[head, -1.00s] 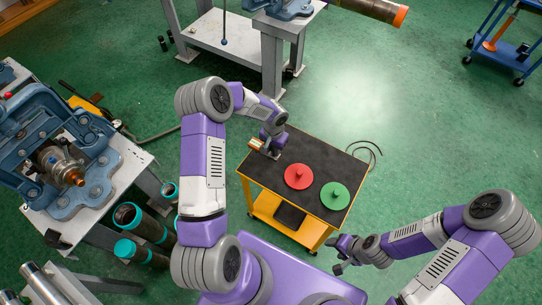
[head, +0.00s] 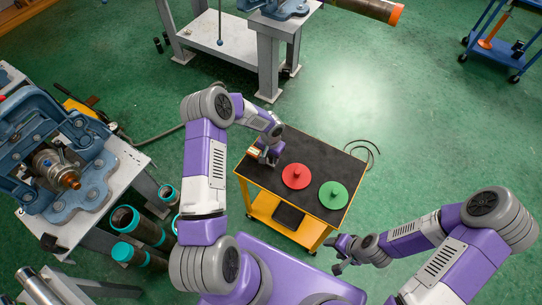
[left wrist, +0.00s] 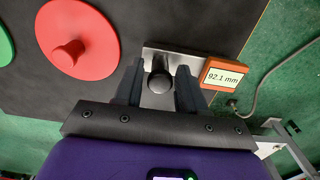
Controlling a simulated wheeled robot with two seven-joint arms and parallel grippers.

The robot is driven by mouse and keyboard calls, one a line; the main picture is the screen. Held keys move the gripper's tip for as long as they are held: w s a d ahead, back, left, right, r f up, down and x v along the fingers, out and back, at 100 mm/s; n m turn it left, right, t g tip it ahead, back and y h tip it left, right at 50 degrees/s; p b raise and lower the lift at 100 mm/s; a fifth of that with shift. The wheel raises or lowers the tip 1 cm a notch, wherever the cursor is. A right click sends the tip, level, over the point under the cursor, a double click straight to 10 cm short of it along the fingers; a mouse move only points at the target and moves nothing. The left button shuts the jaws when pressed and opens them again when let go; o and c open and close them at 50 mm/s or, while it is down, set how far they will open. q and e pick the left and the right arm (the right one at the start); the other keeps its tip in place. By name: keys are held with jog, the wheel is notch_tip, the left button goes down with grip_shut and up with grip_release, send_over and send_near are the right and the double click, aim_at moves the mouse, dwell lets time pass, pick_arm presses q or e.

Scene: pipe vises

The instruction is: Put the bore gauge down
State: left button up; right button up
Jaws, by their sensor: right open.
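The bore gauge has a pale metal plate with a dark round knob (left wrist: 160,82) and an orange display (left wrist: 224,75) reading 92.1 mm. In the head view the gauge (head: 253,151) is at the left part of the dark cart top, partly hidden by my left gripper (head: 268,160). In the left wrist view my left gripper's fingers (left wrist: 160,85) are on both sides of the knob. I cannot tell whether they press on it, or whether the gauge fully rests on the top. My right gripper (head: 340,254) is open and empty, near the cart's front right corner.
The yellow cart's black top (head: 320,158) also holds a red knobbed disc (head: 295,177) and a green one (head: 333,195). A blue vise (head: 70,165) with a pipe part stands on the left bench. Teal-ended pipes (head: 135,225) stand beside it. The cart's far right top is clear.

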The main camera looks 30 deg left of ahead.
pick_arm(q)
jog(key=shift+o, duration=0.8)
jog(key=shift+r, duration=0.15)
notch_tip(320, 180, up, 11)
jog(key=p, duration=0.1)
jog(key=s+d+f+h, duration=0.4)
jog(key=s+d+f, duration=0.3)
jog(key=s+d, duration=0.5)
jog(key=s+d+f+n, duration=0.1)
jog(key=s+n, duration=0.1)
jog(key=s, duration=0.3)
jog(key=s+d+f+n, duration=0.1)
jog(key=s+d+f, duration=0.1)
jog(key=s, duration=0.3)
jog(key=shift+d+f+n+t, duration=0.25)
jog(key=shift+d+n+t, duration=0.05)
jog(key=shift+n, duration=0.1)
